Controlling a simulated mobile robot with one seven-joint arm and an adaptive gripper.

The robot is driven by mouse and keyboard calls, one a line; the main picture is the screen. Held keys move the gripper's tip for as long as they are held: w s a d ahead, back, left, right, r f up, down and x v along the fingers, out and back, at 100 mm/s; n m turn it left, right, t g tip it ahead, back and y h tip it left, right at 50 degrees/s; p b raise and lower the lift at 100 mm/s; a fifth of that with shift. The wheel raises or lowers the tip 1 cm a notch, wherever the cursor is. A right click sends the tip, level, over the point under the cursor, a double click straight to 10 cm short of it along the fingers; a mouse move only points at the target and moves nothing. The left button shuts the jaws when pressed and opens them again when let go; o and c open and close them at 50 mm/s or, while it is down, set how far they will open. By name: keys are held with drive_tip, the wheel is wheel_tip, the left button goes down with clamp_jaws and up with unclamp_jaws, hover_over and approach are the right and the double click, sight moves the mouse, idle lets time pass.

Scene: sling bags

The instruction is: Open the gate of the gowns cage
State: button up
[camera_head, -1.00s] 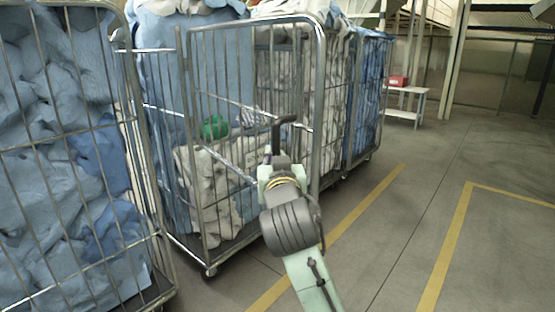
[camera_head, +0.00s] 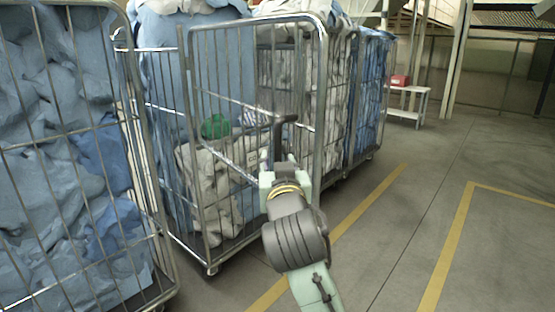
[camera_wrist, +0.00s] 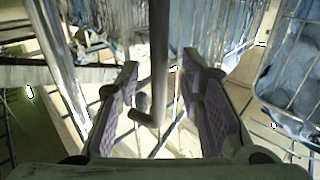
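The cage in the middle of the head view, which I take as the gowns cage, has a barred metal gate (camera_head: 222,75) across its front. I cannot tell whether the gate is latched. Pale bags (camera_head: 215,195) and a green bag (camera_head: 214,127) lie inside. In the wrist view, my gripper (camera_wrist: 162,95) is open, with purple-padded fingers either side of the handle's dark bar (camera_wrist: 159,60). Gaps show on both sides.
A cage of blue bags (camera_head: 70,130) stands close at the left. More cages with grey and blue bags (camera_head: 371,90) stand behind to the right. A small white bench (camera_head: 405,114) with a red box (camera_head: 399,81) is farther back. Floor at right is clear.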

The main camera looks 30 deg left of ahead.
drive_tip(key=shift+v, duration=2.3)
drive_tip(key=shift+a, duration=0.1)
